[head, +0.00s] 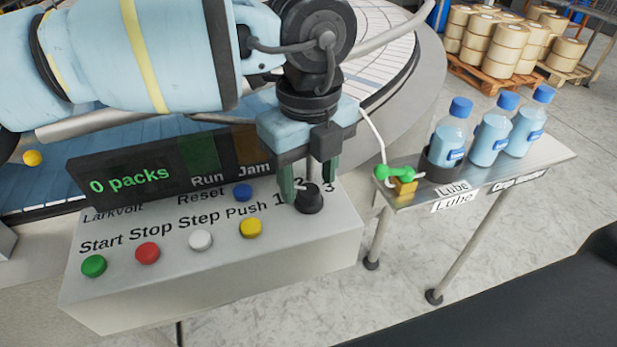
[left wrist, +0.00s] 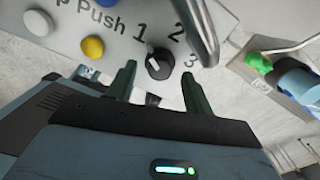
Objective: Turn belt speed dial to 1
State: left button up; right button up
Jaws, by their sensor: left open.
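The belt speed dial (head: 310,199) is a black knob at the right end of the grey control panel (head: 215,287), beside the printed numbers. In the left wrist view the dial (left wrist: 160,66) has a white mark on its edge toward the 1. The 2 and 3 are also readable there. My left gripper (head: 309,184) is over the dial, pointing down, with its dark green fingers apart on either side. In the left wrist view the fingers (left wrist: 158,76) also stand on both sides of the dial with gaps visible. My right gripper is not in view.
A green button (head: 94,265), red button (head: 148,253), white button (head: 201,240), yellow button (head: 250,228) and blue button (head: 243,192) are on the panel. A display (head: 130,183) reads "0 packs". Blue-capped bottles (head: 490,140) stand on a side shelf (head: 545,158) to the right.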

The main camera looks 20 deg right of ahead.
aim_at(309, 189)
pick_arm(q)
notch_tip(309, 189, up, 6)
jog(key=shift+r, duration=0.25)
dwell(0.4)
